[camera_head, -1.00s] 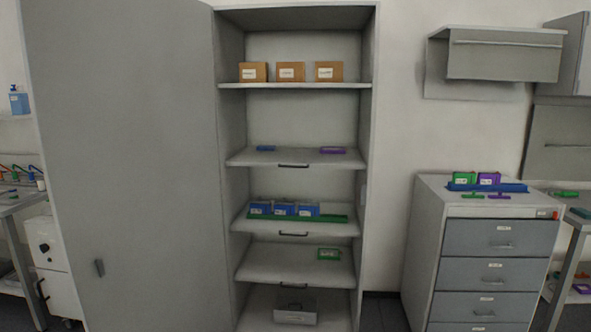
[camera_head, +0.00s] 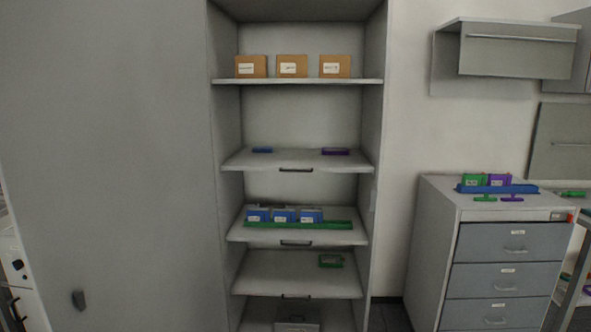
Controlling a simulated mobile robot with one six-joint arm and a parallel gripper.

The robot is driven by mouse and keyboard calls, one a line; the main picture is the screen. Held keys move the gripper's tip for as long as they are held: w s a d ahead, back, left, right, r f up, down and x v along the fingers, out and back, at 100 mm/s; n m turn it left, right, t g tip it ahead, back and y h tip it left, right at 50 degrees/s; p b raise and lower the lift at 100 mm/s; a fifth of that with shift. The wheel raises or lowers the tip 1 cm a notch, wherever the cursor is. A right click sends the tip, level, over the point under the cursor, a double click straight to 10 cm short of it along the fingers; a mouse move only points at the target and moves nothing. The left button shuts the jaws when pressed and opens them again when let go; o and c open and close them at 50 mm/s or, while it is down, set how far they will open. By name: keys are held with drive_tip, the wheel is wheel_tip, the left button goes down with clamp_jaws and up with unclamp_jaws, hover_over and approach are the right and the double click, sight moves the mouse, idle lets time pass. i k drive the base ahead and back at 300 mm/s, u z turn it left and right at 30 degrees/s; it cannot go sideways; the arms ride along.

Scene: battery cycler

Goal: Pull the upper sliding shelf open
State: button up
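The upper sliding shelf (camera_head: 294,161) is a grey plate in the open cabinet, below the fixed shelf with boxes. It has a dark bar handle (camera_head: 296,170) at the middle of its front edge. A small blue item (camera_head: 262,150) lies on its left and a purple item (camera_head: 335,152) on its right. The shelf's front edge sits about level with the cabinet front; I cannot tell exactly how far it is out. My gripper is not in view.
The large cabinet door (camera_head: 105,150) stands open at the left. Sliding shelves below hold blue boxes on a green tray (camera_head: 300,224) and a green item (camera_head: 331,261). Cardboard boxes (camera_head: 292,66) stand on the fixed shelf. A drawer unit (camera_head: 512,250) stands at the right.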

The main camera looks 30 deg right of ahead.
sight(297, 160)
drive_tip(key=z, duration=0.1)
drive_tip(key=i, duration=1.25)
drive_tip(key=u, duration=0.3)
